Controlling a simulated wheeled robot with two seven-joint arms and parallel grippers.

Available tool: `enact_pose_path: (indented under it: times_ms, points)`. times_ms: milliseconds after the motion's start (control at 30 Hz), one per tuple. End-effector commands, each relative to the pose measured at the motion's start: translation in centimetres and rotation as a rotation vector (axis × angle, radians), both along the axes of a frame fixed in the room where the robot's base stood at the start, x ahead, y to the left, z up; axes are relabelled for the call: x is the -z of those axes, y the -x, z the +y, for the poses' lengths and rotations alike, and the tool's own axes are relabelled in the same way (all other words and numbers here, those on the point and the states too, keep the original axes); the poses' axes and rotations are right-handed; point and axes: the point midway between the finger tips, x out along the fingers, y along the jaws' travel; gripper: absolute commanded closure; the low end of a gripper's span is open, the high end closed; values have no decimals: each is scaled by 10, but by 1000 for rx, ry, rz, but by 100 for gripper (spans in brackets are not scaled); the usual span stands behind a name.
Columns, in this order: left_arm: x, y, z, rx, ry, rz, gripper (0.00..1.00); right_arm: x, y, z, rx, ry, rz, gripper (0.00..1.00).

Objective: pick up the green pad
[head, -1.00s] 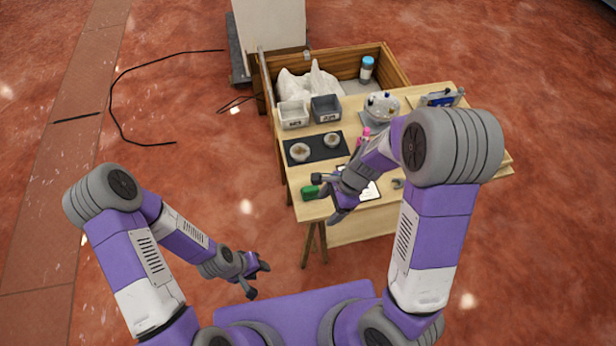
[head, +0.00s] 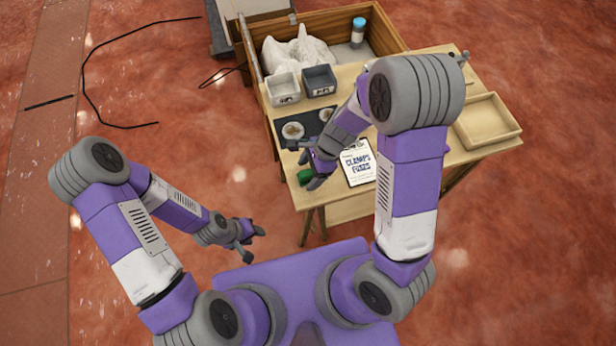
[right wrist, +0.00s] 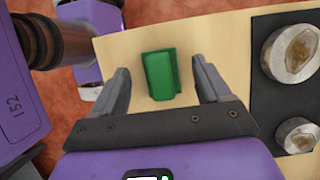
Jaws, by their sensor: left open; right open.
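The green pad (right wrist: 160,75) lies on the wooden table near its edge, seen in the right wrist view between and a little beyond my open fingers. In the head view the green pad (head: 305,176) shows only partly, beside my right gripper at the table's near left corner. My right gripper (right wrist: 160,92) is open and empty, with a finger on either side of the pad and gaps on both sides. In the head view my right gripper (head: 302,166) is over the table's left end. My left gripper (head: 253,243) is open and empty, off the table to the left.
A dark mat (right wrist: 262,75) with two round metal pieces (right wrist: 291,52) lies beside the pad. A printed sheet (head: 358,163), two small bins (head: 284,88) and a wooden tray (head: 487,121) are on the table. A wooden crate (head: 385,30) stands behind.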

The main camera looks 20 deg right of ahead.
Motion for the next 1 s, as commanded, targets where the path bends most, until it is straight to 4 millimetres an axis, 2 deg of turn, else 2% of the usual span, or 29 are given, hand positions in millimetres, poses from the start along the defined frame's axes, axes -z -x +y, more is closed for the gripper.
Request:
enact_pose_path:
  times_ms: [67,300,700,1000]
  points:
    - [7,0,0,0,0,0,57,10,1,3,-1,0,2,23]
    - [5,0,0,0,0,0,57,9,1,3,0,0,1,25]
    - [5,0,0,0,0,0,57,9,1,3,0,0,0,85]
    - [1,0,0,0,0,0,57,2,0,4,0,0,-1,85]
